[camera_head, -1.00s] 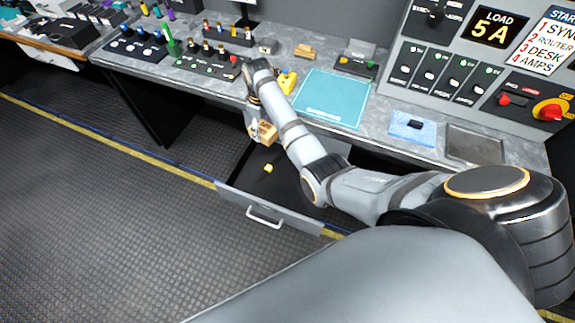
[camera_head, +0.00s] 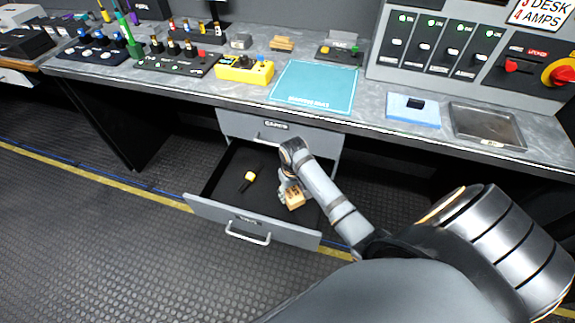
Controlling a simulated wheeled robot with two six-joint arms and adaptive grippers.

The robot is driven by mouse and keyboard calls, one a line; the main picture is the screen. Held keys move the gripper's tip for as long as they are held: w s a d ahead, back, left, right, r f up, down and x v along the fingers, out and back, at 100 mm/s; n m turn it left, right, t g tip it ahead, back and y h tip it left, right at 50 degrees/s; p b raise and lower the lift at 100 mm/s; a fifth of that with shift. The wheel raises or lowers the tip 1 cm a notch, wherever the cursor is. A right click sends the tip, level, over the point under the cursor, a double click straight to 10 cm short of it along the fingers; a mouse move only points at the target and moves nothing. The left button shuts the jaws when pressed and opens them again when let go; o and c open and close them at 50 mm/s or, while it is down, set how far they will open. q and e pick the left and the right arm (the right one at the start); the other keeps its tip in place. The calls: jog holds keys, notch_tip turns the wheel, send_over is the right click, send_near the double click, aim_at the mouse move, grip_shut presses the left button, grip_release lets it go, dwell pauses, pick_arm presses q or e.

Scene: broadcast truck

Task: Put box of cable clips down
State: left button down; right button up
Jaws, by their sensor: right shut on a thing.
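The box of cable clips (camera_head: 295,200) is a small tan, open-looking box. My right gripper (camera_head: 287,190) is shut on it. It is over the right part of an open drawer (camera_head: 228,212); I cannot tell whether the box touches the drawer floor. My right arm comes in from the lower right and hides part of the drawer's right side. My left gripper is not in view.
A yellow and black item (camera_head: 248,181) lies in the drawer's left part. Above is a shut drawer (camera_head: 262,128). On the desk are a yellow unit (camera_head: 244,70), a teal mat (camera_head: 315,87), a blue pad (camera_head: 413,110) and a metal tray (camera_head: 487,126).

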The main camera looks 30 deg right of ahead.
aim_at(292, 200)
jog(key=shift+f, duration=0.75)
notch_tip(292, 200, down, 3)
jog(key=shift+f+b, duration=0.2)
jog(key=shift+b, duration=0.3)
jog(key=shift+r, duration=0.1)
jog(key=o, duration=1.2)
jog(key=shift+o, duration=0.2)
notch_tip(292, 200, up, 12)
jog(key=p, duration=0.2)
jog(key=shift+p, duration=0.3)
